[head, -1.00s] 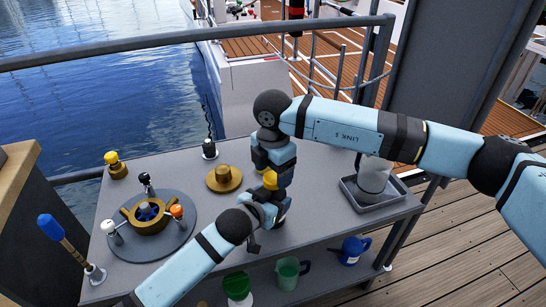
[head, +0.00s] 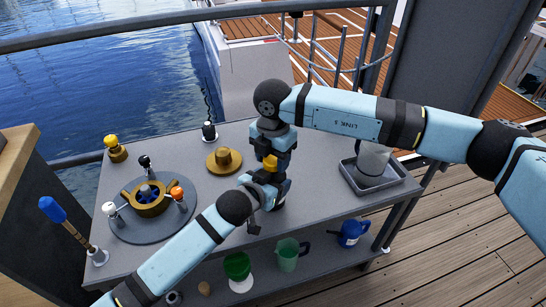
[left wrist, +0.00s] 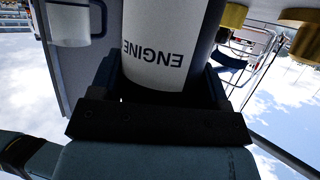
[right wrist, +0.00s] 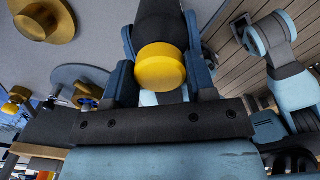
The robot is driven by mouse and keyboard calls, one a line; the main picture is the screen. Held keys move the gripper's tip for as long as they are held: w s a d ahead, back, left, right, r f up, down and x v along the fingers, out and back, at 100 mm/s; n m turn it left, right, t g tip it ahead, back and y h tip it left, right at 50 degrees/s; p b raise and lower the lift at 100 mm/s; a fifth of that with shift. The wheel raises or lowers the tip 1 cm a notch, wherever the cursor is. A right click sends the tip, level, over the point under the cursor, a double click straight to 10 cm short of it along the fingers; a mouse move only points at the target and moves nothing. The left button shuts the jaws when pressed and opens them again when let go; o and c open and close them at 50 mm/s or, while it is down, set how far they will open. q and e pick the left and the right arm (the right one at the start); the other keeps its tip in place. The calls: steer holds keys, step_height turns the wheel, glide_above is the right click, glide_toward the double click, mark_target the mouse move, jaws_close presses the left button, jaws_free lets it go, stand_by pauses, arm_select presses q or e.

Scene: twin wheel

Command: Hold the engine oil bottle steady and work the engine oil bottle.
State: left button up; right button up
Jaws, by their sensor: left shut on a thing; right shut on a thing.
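The engine oil bottle stands upright at the right middle of the grey table, dark with a white label reading ENGINE (left wrist: 155,60). Its yellow cap (right wrist: 161,66) also shows in the head view (head: 270,163). My left gripper (head: 271,190) is shut around the labelled body from the side; its fingers flank the label in the left wrist view. My right gripper (head: 271,150) comes down from above and is shut at the cap, with a finger on each side of it in the right wrist view. In the head view the grippers hide most of the bottle.
A brass hat-shaped piece (head: 223,160) and a round plate (head: 185,218) with a brass wheel lie to the left. A grey tray (head: 393,185) holding a pale container is at the right. A green jug (head: 287,254) and blue can (head: 350,232) sit on the lower shelf.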

steer(key=n, duration=0.4)
steer(key=o, duration=1)
